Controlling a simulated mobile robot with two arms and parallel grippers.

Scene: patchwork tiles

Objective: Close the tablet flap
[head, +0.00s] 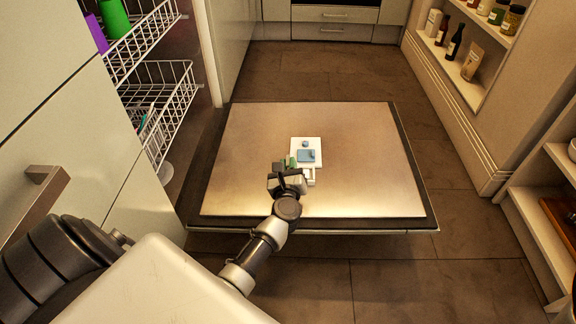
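A small white tablet dispenser (317,145) is set in the metal inner face of an opened door (360,150). It has a round blue-grey knob (305,144) and a blue-grey square (307,156) below it; I cannot tell whether the square is the flap or the compartment. A small white piece (309,175) shows at its lower edge. My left gripper (285,172) is at the lower left of the dispenser, close to it; contact is unclear. A small green patch (291,162) shows at the gripper's tip. The finger gap cannot be made out. My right gripper is out of view.
The door lies flat and open above the brown tiled floor (395,275). White wire racks (160,95) stand at the left, beside cabinet fronts with a handle (42,195). Shelves with bottles and jars (455,40) line the right. Floor around the door is clear.

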